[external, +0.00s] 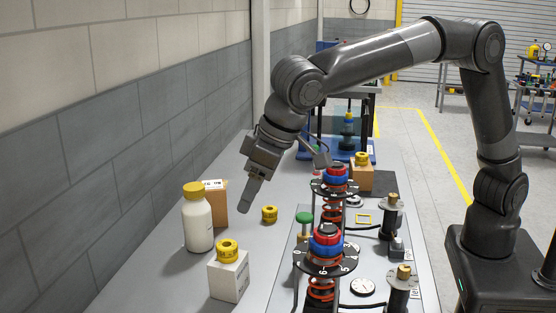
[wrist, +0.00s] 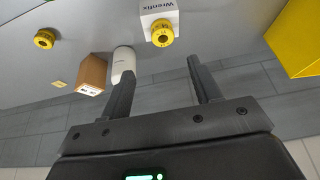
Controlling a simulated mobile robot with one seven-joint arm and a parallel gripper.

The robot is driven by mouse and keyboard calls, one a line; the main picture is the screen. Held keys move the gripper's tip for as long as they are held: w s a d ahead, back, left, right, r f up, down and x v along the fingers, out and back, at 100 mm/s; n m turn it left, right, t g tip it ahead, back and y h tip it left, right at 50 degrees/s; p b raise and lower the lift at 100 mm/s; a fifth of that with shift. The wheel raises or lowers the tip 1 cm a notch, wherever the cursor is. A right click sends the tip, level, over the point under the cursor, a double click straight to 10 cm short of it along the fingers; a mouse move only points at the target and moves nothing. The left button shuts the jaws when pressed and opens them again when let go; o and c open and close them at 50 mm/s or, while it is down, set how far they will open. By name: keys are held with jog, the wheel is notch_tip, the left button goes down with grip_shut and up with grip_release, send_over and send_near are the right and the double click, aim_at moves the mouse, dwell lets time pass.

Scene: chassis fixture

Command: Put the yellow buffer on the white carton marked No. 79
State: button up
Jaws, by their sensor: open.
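A white carton (external: 229,279) stands at the near end of the bench with a yellow buffer (external: 227,250) on top. No number 79 is readable. Another yellow buffer (external: 269,214) lies on the bench top; it also shows at the upper left of the wrist view (wrist: 45,39). My gripper (external: 251,198) is open and empty above the bench, near the loose buffer in the external view. Its two fingers stand apart in the wrist view (wrist: 165,76).
A white bottle with a yellow cap (external: 198,225) stands by a brown carton (external: 214,204) along the wall side. A second brown carton (external: 360,181) with a yellow piece on top is farther back. The fixture with red-and-blue-topped springs (external: 327,242) rises on the right.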

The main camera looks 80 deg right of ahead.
jog(key=s+d+r, duration=0.4)
jog(key=s+d, duration=0.2)
jog(key=d, duration=0.5)
jog(key=s+d+r, duration=0.3)
jog(key=s+d, duration=0.3)
jog(key=d, duration=0.5)
jog(key=s+d+f, duration=0.2)
jog(key=s+d, duration=0.2)
jog(key=s, duration=0.3)
jog(key=s+d+f, duration=0.2)
jog(key=s+d, duration=0.2)
jog(key=s, duration=0.3)
jog(key=s+d+f+t, duration=0.1)
jog(key=s+d+f, duration=0.2)
jog(key=s, duration=0.4)
jog(key=shift+s+d, duration=0.3)
jog(key=shift+d, duration=0.45)
